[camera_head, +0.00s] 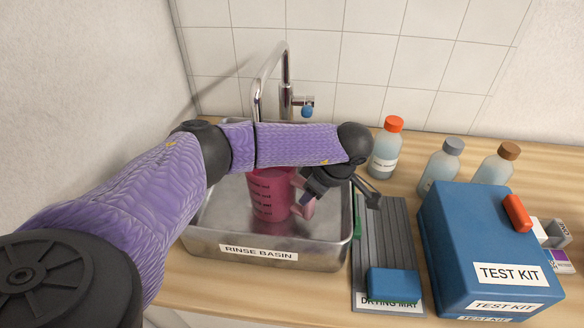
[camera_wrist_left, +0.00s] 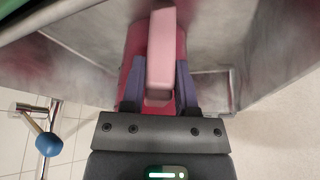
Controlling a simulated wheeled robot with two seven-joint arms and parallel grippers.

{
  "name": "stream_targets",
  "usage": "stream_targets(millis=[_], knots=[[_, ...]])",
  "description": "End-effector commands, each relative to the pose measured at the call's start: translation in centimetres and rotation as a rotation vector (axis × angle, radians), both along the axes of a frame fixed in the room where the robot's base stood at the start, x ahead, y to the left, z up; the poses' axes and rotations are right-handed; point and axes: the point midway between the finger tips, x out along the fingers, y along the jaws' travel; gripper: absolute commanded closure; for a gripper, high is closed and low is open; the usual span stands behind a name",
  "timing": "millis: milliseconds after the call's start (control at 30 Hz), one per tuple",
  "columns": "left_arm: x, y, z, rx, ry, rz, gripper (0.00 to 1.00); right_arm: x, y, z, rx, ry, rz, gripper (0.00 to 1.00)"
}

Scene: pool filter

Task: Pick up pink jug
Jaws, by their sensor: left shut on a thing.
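The pink jug (camera_head: 268,196) has dark markings on its side and stands upright in the metal rinse basin (camera_head: 262,262), in the head view. My left arm crosses above it and hides its top. My left gripper (camera_head: 304,205) is at the jug's right side, shut on its handle. In the left wrist view the pale pink handle (camera_wrist_left: 161,50) lies between the two fingers of the gripper (camera_wrist_left: 160,85), with the darker jug body (camera_wrist_left: 136,55) behind. I cannot tell whether the jug touches the basin floor. My right gripper is not in view.
A metal faucet (camera_head: 287,75) rises behind the basin. To the right are a grey drying mat (camera_head: 398,235) with a blue sponge (camera_head: 394,284), a blue test kit box (camera_head: 480,235) and several capped bottles, one orange-capped (camera_head: 386,150). A wall is close on the left.

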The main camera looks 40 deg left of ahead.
Motion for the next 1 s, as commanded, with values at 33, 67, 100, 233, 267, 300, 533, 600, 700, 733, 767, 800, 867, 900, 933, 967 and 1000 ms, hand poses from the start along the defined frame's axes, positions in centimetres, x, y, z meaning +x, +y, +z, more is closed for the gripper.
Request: stream_targets(millis=[33,67,100,233,267,300,533,600,700,733,767,800,867,900,933,967,1000], knots=[[0.0,0.0,0.2,0.0,-0.001,0.0,1.0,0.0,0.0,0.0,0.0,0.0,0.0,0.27],[0.0,0.0,0.3,0.0,-0.002,-0.001,1.0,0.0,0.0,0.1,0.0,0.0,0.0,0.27],[0.0,0.0,0.5,0.0,-0.002,-0.001,1.0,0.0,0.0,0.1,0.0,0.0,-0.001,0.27],[-0.4,-0.3,1.4,0.0,0.0,-0.003,1.0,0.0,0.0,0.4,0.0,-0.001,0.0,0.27],[-0.8,-0.5,1.4,0.0,0.001,-0.003,1.0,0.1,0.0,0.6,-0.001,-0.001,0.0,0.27],[-1.4,-0.9,1.4,0.0,0.0,-0.003,1.0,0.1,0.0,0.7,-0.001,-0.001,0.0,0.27],[-5.2,-3.2,1.4,-0.001,0.001,-0.005,1.0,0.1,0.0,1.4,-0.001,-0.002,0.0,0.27],[-6.1,-3.8,1.3,0.0,0.001,-0.003,1.0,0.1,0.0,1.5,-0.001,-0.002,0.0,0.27],[-6.9,-4.2,2.1,0.0,-0.004,0.001,1.0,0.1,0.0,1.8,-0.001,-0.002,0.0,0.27],[-6.8,-4.2,2.6,0.001,-0.005,0.001,1.0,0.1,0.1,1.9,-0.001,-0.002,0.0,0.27],[-6.8,-4.2,3.1,0.0,-0.005,0.001,1.0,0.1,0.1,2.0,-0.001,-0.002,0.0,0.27],[-6.8,-4.2,3.9,-0.001,-0.005,0.0,1.0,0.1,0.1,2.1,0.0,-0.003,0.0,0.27],[-6.8,-4.2,5.0,0.0,-0.005,0.0,1.0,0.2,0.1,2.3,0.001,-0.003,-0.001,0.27],[-6.8,-4.2,5.7,0.0,-0.004,0.0,1.0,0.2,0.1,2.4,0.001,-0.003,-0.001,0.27],[-6.7,-4.2,6.4,-0.001,-0.006,0.001,1.0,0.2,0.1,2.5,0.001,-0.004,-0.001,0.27],[-6.8,-4.2,7.1,0.0,-0.005,0.0,1.0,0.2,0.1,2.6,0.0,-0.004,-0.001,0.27],[-6.7,-4.2,8.0,0.001,-0.007,0.0,1.0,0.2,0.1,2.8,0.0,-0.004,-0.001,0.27]])
